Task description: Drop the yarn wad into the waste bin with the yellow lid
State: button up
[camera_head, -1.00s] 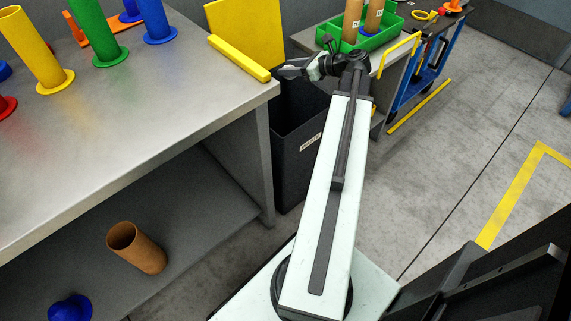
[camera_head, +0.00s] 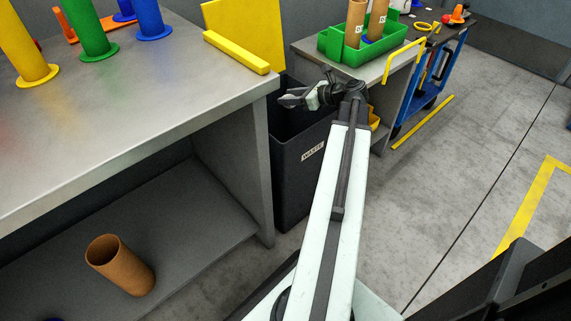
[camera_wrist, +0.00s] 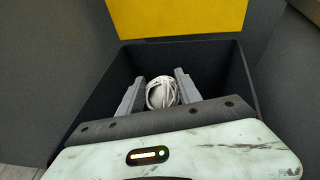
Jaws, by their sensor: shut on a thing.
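The waste bin (camera_head: 302,165) is dark grey with a "WASTE" label and stands beside the steel bench. Its yellow lid (camera_head: 240,38) is raised upright at the back, and it also shows in the wrist view (camera_wrist: 185,18). My gripper (camera_head: 285,101) is above the open bin mouth. In the wrist view my gripper (camera_wrist: 161,92) is shut on the yarn wad (camera_wrist: 162,94), a whitish tangle between the two grey fingers. The dark bin interior (camera_wrist: 215,75) surrounds it in that view. The wad cannot be made out in the head view.
The steel bench (camera_head: 150,105) at left carries yellow, green and blue bobbins and a yellow bar (camera_head: 236,52) at its corner. A green crate (camera_head: 360,45) and a blue cart (camera_head: 432,75) stand behind at right.

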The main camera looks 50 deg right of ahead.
jog(key=o, duration=1.4)
jog(key=p+v, duration=0.3)
jog(key=v, duration=0.5)
